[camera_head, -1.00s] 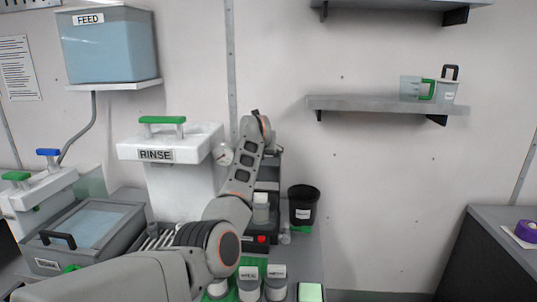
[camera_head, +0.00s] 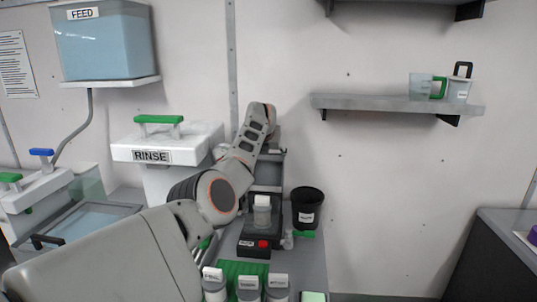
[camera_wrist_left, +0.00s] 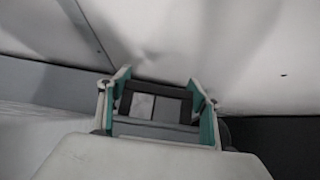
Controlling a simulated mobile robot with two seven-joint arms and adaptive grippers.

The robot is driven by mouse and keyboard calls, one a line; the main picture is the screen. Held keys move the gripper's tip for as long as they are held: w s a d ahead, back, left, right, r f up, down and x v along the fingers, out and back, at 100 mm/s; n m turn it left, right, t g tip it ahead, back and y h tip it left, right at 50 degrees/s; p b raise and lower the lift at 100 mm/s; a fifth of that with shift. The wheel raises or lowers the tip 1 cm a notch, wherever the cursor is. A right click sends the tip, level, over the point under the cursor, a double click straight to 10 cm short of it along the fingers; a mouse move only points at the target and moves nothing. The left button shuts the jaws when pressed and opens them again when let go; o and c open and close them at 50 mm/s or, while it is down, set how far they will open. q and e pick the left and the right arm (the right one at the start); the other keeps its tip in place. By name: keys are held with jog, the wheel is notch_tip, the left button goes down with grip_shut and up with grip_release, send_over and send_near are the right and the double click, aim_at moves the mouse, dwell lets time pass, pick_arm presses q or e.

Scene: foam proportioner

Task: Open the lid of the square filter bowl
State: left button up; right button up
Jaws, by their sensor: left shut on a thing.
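My left arm reaches from the lower left across the counter in the head view. Its gripper is mostly hidden behind the wrist, by a grey stepped unit (camera_head: 268,176) at the wall. In the left wrist view my left gripper (camera_wrist_left: 157,103) is shut on a dark rectangular frame (camera_wrist_left: 152,122), which looks like a handle; a pale patch shows through its opening. I cannot tell whether this frame belongs to the square filter bowl's lid. The bowl itself is not clearly identifiable. My right gripper is in neither view.
A white-capped jar (camera_head: 262,214) stands on a black device with a red button (camera_head: 263,244). A black bin (camera_head: 307,207) is to its right. Capped containers (camera_head: 248,286) stand in front. The RINSE tank (camera_head: 167,150) is left of the wrist. A wall shelf (camera_head: 390,103) holds jugs.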

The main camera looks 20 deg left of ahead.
pick_arm(q)
jog(key=shift+w, duration=0.15)
dwell(0.5)
jog(key=o, duration=1.6)
jog(key=shift+f, duration=0.1)
